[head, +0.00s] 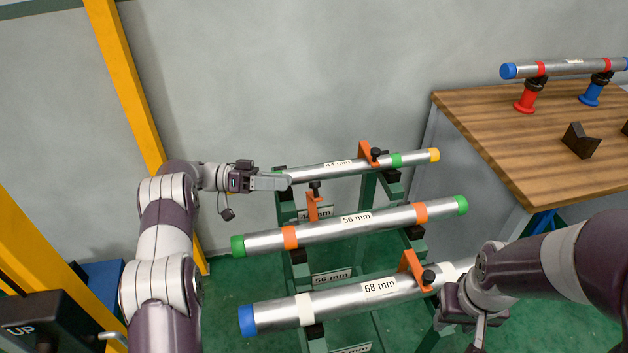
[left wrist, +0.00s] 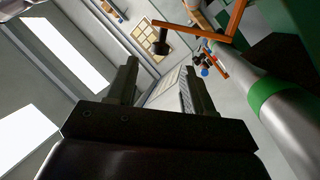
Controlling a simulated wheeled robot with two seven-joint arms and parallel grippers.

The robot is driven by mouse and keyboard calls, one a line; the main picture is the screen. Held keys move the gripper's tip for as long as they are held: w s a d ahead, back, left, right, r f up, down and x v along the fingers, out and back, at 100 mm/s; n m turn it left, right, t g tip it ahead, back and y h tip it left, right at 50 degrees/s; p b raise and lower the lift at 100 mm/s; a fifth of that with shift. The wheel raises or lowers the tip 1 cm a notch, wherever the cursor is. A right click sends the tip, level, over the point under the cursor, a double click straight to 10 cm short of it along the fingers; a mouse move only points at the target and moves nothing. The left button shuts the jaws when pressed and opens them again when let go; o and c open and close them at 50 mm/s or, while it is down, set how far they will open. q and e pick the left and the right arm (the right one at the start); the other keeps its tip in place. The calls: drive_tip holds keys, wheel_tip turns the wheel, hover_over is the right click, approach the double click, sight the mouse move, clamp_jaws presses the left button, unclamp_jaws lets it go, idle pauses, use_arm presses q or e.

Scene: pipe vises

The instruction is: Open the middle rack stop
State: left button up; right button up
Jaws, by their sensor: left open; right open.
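The rack holds three pipes. The middle rack stop (head: 312,206) is an orange bracket with a black knob, raised behind the left part of the 56 mm pipe (head: 350,226). My left gripper (head: 288,183) is open and empty, beside the left end of the 44 mm pipe (head: 325,170), up and left of that stop. In the left wrist view its fingers (left wrist: 160,88) stand apart with nothing between. An orange bracket with a black knob (left wrist: 160,42) shows beyond them; I cannot tell which stop it is. My right gripper (head: 476,330) is open, partly cut off at the bottom, near the 68 mm pipe's right end.
Other orange stops sit at the 44 mm pipe (head: 368,153) and the 68 mm pipe (head: 412,266). The green rack (head: 368,195) stands below the pipes. A wooden bench (head: 500,120) is at right, and a yellow post (head: 125,75) at left.

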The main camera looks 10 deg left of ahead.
sight(311, 182)
use_arm(q)
drive_tip(key=d, duration=0.2)
drive_tip(key=d+p, duration=0.1)
drive_tip(key=d, duration=0.4)
drive_tip(key=shift+w+d+r+p, duration=0.1)
drive_tip(key=shift+w+d+p, duration=0.15)
drive_tip(key=shift+d+p, duration=0.1)
drive_tip(key=shift+d, duration=0.5)
clamp_jaws()
drive_tip(key=w+b, duration=0.1)
drive_tip(key=b, duration=0.1)
drive_tip(key=w+a+f+b, duration=0.1)
drive_tip(key=b, duration=0.2)
drive_tip(key=shift+w+f, duration=0.15)
drive_tip(key=shift+w, duration=0.1)
drive_tip(key=shift+w+a+b, duration=0.15)
drive_tip(key=shift+w+b, duration=0.15)
drive_tip(key=shift+b, duration=0.2)
drive_tip(key=shift+w+r, duration=0.15)
drive_tip(key=shift+r, duration=0.15)
drive_tip(key=shift+a+r, duration=0.1)
drive_tip(key=shift+r, duration=0.05)
